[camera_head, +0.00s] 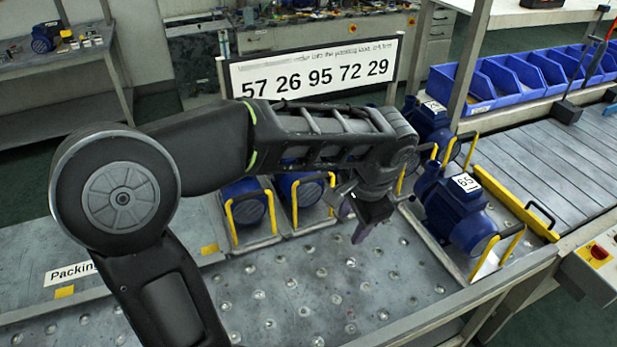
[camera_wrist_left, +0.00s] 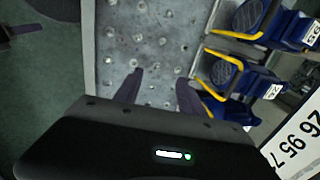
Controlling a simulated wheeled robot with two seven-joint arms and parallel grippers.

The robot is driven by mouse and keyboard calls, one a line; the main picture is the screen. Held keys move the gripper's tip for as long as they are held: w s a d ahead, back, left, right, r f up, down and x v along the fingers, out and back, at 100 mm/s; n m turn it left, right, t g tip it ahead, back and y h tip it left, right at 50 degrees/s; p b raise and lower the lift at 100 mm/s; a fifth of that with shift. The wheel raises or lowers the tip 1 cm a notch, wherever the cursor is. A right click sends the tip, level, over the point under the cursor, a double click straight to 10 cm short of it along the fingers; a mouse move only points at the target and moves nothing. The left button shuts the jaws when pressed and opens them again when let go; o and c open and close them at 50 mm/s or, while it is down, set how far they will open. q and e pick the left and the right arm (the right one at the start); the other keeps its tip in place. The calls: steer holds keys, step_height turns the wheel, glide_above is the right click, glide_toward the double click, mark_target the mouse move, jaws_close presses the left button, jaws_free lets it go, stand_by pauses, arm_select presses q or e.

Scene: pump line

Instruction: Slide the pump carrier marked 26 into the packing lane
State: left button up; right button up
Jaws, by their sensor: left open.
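Several blue pumps on carriers with yellow handles stand on the ball-studded table. A right pump (camera_head: 458,212) has a white label whose turned number I cannot read surely. Another pump (camera_head: 430,122) is behind it, its label too small to read. Two pumps (camera_head: 245,205) (camera_head: 300,188) stand left of my gripper, their labels hidden by my arm.
A sign (camera_head: 315,72) reads 57 26 95 72 29. Blue bins (camera_head: 515,75) line the back right beside a roller conveyor (camera_head: 535,165). A yellow bar (camera_head: 515,208) edges it. A red-button box (camera_head: 597,252) is at right. The front of the ball table (camera_head: 330,290) is clear.

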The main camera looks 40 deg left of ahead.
arm_select(q)
steer(key=p, duration=0.5)
glide_above(308, 177)
steer(key=shift+r, duration=0.15)
steer(key=f+b, duration=0.2)
steer(key=f, duration=0.1)
steer(key=f+b, duration=0.2)
steer(key=f, duration=0.1)
steer(key=shift+s+d+f, duration=0.1)
steer(key=shift+d+f, duration=0.1)
steer(key=shift+f, duration=0.1)
steer(key=shift+a+f+b, duration=0.2)
steer(key=shift+f+b, duration=0.1)
steer(key=shift+f, duration=0.25)
jaws_close()
